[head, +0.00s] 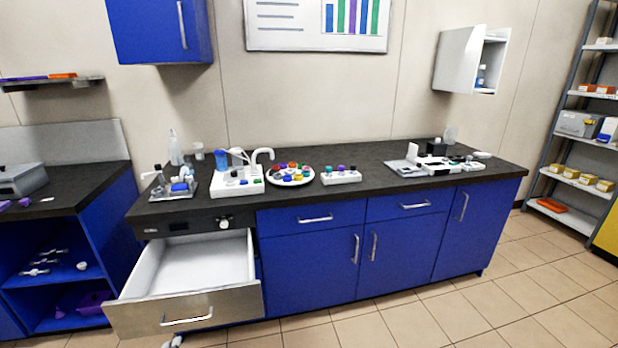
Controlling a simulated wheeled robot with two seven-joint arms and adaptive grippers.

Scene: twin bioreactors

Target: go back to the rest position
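Neither of my grippers shows clearly in the head view. A small grey-white part (174,342) shows at the bottom edge below the open drawer, and I cannot tell what it is. The drawer (185,311) under the left end of the dark bench (345,160) is pulled out. Its white inside looks empty. On the bench stand a white block (236,186) with a blue item and a curved spout, a round white tray (290,181) of coloured caps, and a white rack (341,179) with coloured pieces.
A grey tray (172,196) with small items stands at the bench's left end. White devices (437,165) stand at its right. A blue wall cabinet (160,30) and an open white wall cabinet (472,60) hang above. Shelving (580,130) stands far right. The tiled floor in front right is clear.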

